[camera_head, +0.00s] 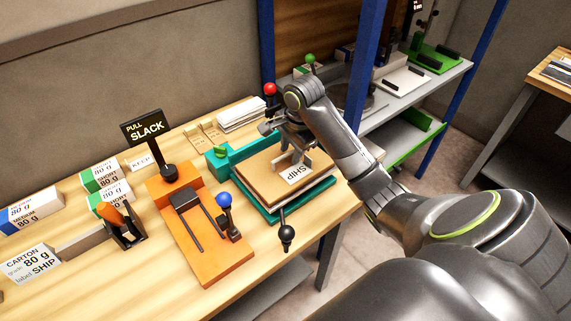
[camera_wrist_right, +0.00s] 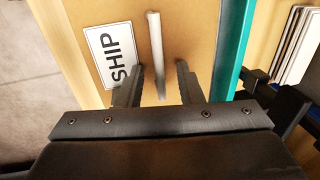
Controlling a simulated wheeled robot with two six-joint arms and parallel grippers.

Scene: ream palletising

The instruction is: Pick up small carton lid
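The small carton lid (camera_head: 262,168) is a flat tan board with a white SHIP label (camera_head: 297,174), lying on the teal fixture (camera_head: 232,157) on the bench. In the right wrist view the lid (camera_wrist_right: 205,30) fills the top middle, with the SHIP label (camera_wrist_right: 111,55) at left. A pale upright handle bar (camera_wrist_right: 156,50) stands out from the lid. My right gripper (camera_head: 292,156) is over the lid. In its wrist view the right gripper (camera_wrist_right: 157,85) is open, a finger on each side of the bar, with gaps showing. My left gripper is not in view.
An orange fixture (camera_head: 190,262) with a blue knob and the PULL SLACK sign (camera_head: 145,128) stand left of the teal one. A black ball knob (camera_head: 286,234) is at the front edge. Labelled cartons (camera_head: 28,270) stand at left. A blue post (camera_head: 362,65) rises behind my right arm.

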